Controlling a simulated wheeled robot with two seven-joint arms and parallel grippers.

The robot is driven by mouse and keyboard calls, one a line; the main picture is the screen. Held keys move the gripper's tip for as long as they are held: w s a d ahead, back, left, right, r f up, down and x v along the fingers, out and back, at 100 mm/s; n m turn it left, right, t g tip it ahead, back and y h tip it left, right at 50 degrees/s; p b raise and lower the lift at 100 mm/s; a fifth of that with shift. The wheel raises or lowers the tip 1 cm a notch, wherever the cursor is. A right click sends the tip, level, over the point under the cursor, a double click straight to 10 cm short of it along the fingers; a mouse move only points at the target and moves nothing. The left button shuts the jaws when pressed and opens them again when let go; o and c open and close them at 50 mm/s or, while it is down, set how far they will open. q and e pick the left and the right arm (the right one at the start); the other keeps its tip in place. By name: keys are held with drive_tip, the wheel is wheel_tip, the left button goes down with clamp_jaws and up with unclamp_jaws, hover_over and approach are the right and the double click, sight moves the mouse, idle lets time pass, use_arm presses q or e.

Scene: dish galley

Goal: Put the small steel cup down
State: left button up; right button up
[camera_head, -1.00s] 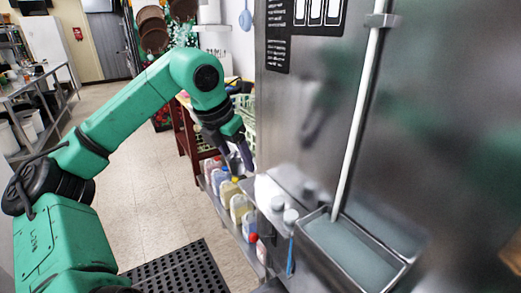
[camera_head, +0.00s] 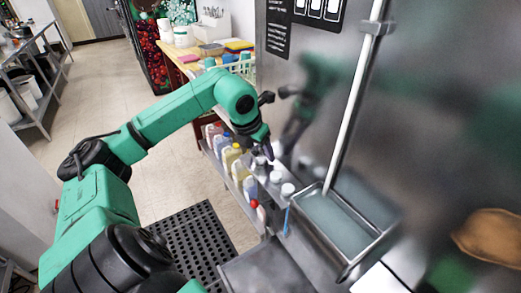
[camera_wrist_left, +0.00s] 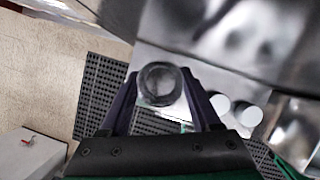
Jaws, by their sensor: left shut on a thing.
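The small steel cup (camera_wrist_left: 158,80) shows in the left wrist view, seen from above with its round, dark opening towards the camera. My left gripper (camera_wrist_left: 162,98) is shut on it, with one dark finger on each side. In the head view my left gripper (camera_head: 267,152) is beside the steel machine, at the narrow shelf (camera_head: 236,190) with the bottles. I cannot make out the cup there, nor whether its base touches anything. My right gripper is out of view.
Several bottles (camera_head: 232,156) line the shelf, and white-capped containers (camera_head: 287,189) stand close to the gripper. A steel basin (camera_head: 340,223) with a pale upright pole (camera_head: 352,105) is to the right. A black perforated mat (camera_head: 195,250) lies on the floor. A cluttered table (camera_head: 185,70) stands behind.

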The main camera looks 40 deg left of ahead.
use_arm(q)
drive_tip(key=shift+f, duration=0.15)
drive_tip(key=o, duration=1.3)
drive_tip(key=shift+r, duration=0.3)
drive_tip(key=v, duration=1.1)
drive_tip(key=shift+s+r, duration=0.2)
drive_tip(key=shift+r, duration=0.15)
